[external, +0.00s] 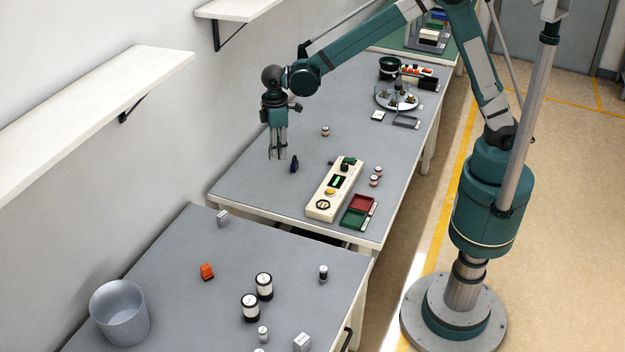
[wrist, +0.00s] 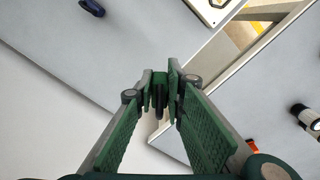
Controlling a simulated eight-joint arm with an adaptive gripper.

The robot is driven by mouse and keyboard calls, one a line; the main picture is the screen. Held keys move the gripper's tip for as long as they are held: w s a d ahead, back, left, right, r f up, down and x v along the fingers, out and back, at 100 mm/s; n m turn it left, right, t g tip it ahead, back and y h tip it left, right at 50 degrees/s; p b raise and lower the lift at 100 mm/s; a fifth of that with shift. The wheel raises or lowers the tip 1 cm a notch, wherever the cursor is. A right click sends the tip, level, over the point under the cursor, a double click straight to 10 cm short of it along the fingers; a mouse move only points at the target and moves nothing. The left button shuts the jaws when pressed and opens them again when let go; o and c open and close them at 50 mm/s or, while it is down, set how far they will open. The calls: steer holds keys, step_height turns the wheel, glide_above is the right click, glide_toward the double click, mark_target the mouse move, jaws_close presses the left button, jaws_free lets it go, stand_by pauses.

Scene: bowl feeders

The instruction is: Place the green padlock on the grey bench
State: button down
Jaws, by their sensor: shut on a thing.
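My gripper (external: 278,157) hangs fingers-down above the left side of the farther grey bench (external: 245,180), near its wall edge. In the wrist view my gripper (wrist: 159,92) has its fingertips closed around a small dark green piece (wrist: 159,88), which fits the green padlock. Its shape is mostly hidden by the finger pads, and I cannot make it out in the external view. A nearer bench (external: 170,250) also has a grey top, so the colour fits both benches. The held piece appears clear of both tops.
A small dark blue object (external: 294,164) lies just right of my gripper. A cream control box (external: 323,204) and red (external: 362,203) and green (external: 353,218) trays are farther right. The nearer bench carries a grey bin (external: 120,312), an orange object (external: 207,271) and several cylinders. A wall shelf (external: 90,110) is at left.

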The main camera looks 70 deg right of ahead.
steer(key=d+m, duration=0.4)
steer(key=d, duration=1.3)
steer(key=m, duration=0.4)
glide_above(320, 152)
step_height(320, 152, down, 8)
steer(key=shift+f, duration=0.55)
steer(key=shift+f, duration=0.15)
steer(key=shift+f+b, duration=0.4)
steer(key=shift+f, duration=2.6)
steer(key=shift+f, duration=1.85)
steer(key=shift+f+b, duration=0.15)
steer(key=shift+b, duration=0.2)
